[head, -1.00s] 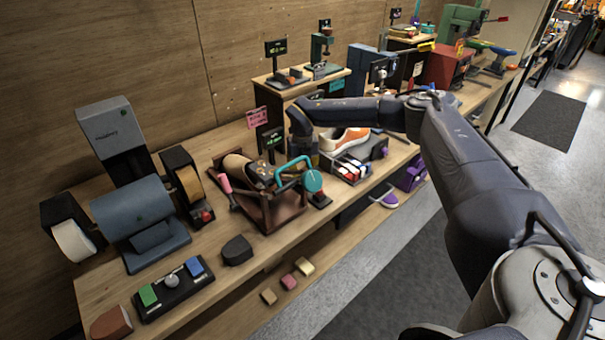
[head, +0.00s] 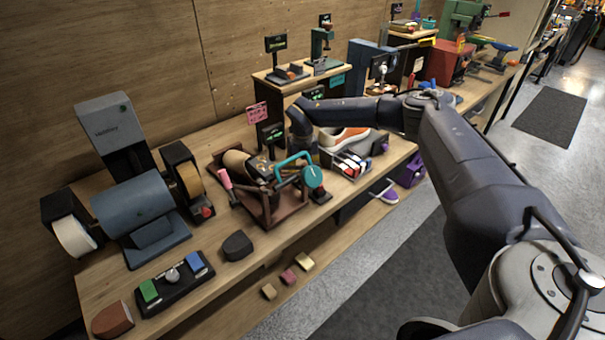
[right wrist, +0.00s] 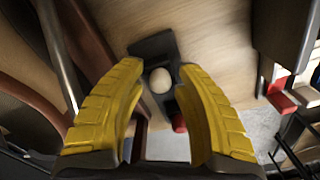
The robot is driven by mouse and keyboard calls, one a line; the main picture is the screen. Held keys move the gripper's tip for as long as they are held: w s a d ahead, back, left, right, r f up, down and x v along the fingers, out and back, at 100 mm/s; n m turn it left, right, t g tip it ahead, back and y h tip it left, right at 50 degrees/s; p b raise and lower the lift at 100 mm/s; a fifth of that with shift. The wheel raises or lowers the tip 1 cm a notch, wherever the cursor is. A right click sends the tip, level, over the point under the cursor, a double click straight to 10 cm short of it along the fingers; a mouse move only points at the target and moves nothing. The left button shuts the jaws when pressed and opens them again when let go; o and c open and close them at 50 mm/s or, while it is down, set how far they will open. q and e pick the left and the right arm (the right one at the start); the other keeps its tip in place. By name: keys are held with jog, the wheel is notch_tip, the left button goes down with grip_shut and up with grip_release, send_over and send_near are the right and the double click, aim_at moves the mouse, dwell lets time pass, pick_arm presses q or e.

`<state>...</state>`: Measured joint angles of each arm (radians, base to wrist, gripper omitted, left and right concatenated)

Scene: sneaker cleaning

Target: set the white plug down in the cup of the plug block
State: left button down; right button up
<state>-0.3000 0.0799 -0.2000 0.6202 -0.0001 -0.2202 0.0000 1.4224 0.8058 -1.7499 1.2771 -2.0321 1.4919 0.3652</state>
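The white plug (right wrist: 160,80) is a small rounded white piece in the right wrist view. It shows over the dark plug block (right wrist: 153,45), which has a red part (right wrist: 179,123) near its lower end. Whether the plug is fully down in the cup cannot be told. My right gripper (right wrist: 162,69) has two yellow fingers, spread one on each side of the plug with a visible gap at both sides. In the head view the right arm reaches over the bench; its fingers and the plug are hidden. My left gripper is not in view.
A brown tray with a teal-handled tool (head: 313,177) lies left of the arm's end. A caddy (head: 350,168) of small red, white and black items and an orange-white sneaker (head: 347,138) are on its right. A button panel (head: 174,284) and grey machine (head: 135,208) stand further left.

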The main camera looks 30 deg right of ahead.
notch_tip(320, 180, up, 12)
dwell(0.8)
dwell(0.3)
